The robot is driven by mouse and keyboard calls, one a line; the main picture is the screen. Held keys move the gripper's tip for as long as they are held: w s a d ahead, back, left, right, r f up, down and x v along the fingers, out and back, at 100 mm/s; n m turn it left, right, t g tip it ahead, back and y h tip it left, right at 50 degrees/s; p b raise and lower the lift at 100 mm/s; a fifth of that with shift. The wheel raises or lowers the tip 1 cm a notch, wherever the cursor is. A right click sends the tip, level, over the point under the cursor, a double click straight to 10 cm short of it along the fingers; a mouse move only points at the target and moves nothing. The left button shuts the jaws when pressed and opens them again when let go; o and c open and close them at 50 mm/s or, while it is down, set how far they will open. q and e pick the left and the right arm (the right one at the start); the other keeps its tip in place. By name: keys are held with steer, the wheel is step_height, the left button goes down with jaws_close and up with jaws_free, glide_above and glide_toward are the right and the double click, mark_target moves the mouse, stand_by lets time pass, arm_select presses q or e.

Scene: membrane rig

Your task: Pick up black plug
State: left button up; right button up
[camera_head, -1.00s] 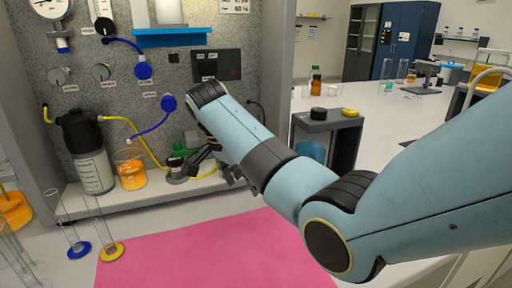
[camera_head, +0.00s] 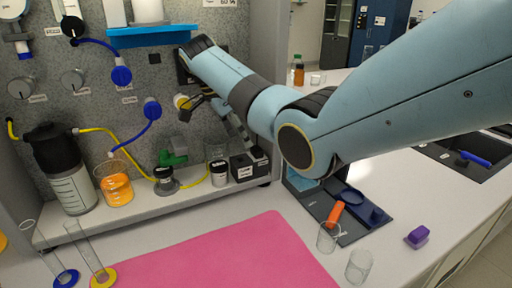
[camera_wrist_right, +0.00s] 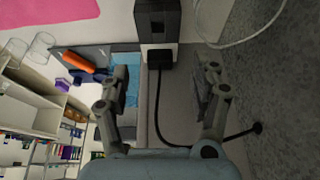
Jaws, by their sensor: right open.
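In the right wrist view a black plug (camera_wrist_right: 160,58) sits at the end of a small black box (camera_wrist_right: 158,22). A black cable (camera_wrist_right: 158,110) runs from it and curves to a black fitting on the speckled wall. My right gripper (camera_wrist_right: 165,88) is open and empty, its two fingers apart on either side of the cable, with the plug ahead between them. In the head view my right gripper (camera_head: 222,128) hangs above the shelf near the black box (camera_head: 246,166); the plug is hidden there behind my arm. My left gripper is not in view.
The grey panel shelf (camera_head: 150,211) holds a black-topped bottle (camera_head: 62,170), an orange beaker (camera_head: 117,188) and a green item (camera_head: 173,151). A pink mat (camera_head: 215,258) lies in front. At right are a dark tray (camera_head: 352,228), clear glasses (camera_head: 358,266) and a purple block (camera_head: 417,237).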

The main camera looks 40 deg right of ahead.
mark_target(258, 148)
steer(key=shift+s+d, duration=0.25)
steer(key=shift+d, duration=0.35)
steer(key=shift+s+d, duration=0.2)
steer(key=shift+d, duration=0.4)
steer(key=shift+s+d, duration=0.1)
steer(key=shift+d, duration=0.1)
steer(key=shift+s+d+f+p, duration=0.1)
steer(key=shift+f+p, duration=0.2)
steer(key=x, duration=0.3)
steer(key=shift+d+f, duration=0.15)
steer(key=shift+f, duration=0.2)
steer(key=shift+d+f, duration=0.1)
steer(key=shift+f, duration=0.15)
steer(key=shift+c, duration=0.4)
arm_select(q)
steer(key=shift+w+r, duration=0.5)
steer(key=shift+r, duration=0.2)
arm_select(e)
steer(key=c, duration=0.9)
